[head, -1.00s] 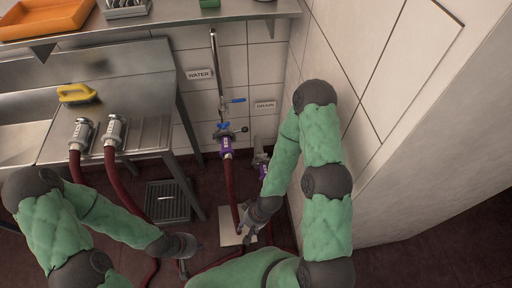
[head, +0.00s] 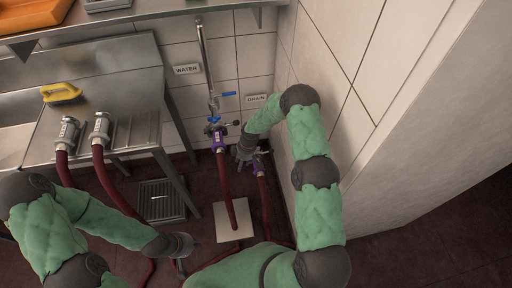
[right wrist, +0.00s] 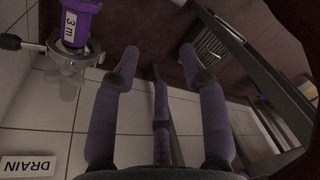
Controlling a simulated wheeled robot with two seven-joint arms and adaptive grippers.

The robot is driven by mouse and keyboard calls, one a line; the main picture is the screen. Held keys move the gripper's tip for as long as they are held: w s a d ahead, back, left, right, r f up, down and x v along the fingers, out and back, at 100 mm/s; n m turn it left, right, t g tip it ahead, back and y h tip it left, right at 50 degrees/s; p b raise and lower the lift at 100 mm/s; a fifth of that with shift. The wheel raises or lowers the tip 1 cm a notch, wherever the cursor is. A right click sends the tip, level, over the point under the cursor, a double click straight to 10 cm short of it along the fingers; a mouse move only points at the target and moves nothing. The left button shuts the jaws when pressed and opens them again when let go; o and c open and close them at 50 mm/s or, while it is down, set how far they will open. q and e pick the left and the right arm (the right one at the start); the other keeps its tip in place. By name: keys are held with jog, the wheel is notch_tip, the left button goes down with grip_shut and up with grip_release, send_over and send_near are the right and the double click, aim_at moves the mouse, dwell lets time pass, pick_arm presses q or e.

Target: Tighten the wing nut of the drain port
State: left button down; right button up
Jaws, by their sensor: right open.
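The drain port (head: 263,153) is low by the wall corner in the head view, with a purple hose coupling (head: 259,168) below it. In the right wrist view the purple coupling (right wrist: 80,22), marked "3 m", joins a silver clamp (right wrist: 62,62) at upper left. A rod with a dark end (right wrist: 10,42) sticks out from the clamp; I cannot tell surely whether this is the wing nut. My right gripper (head: 243,156) is just left of the drain port; its fingers (right wrist: 158,65) are apart and empty, beside the clamp. My left gripper (head: 183,252) is low near the floor, its fingers unclear.
The water port (head: 214,122) with its purple-coupled hose stands left of the drain. A pale floor plate (head: 234,220) and a floor grate (head: 162,201) lie below. The tiled wall is close on the right.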

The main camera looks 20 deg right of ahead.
jog(key=w+d+r+n+h, duration=0.1)
jog(key=w+d+r+n, duration=0.15)
jog(key=w+d, duration=0.3)
jog(key=w+d+r+n+h, duration=0.1)
jog(key=w+d+n+h, duration=0.1)
jog(key=w+d+n, duration=0.3)
jog(key=f+b, duration=0.1)
jog(key=f, duration=0.2)
jog(key=f+m+b, duration=0.1)
jog(key=f+b, duration=0.1)
jog(key=f, duration=0.2)
jog(key=d+f+m+b, duration=0.1)
jog(key=f+b, duration=0.1)
jog(key=f, duration=0.1)
jog(key=shift+s+d+f, duration=0.1)
jog(key=shift+s+f, duration=0.15)
jog(key=shift+s, duration=0.1)
grip_shut()
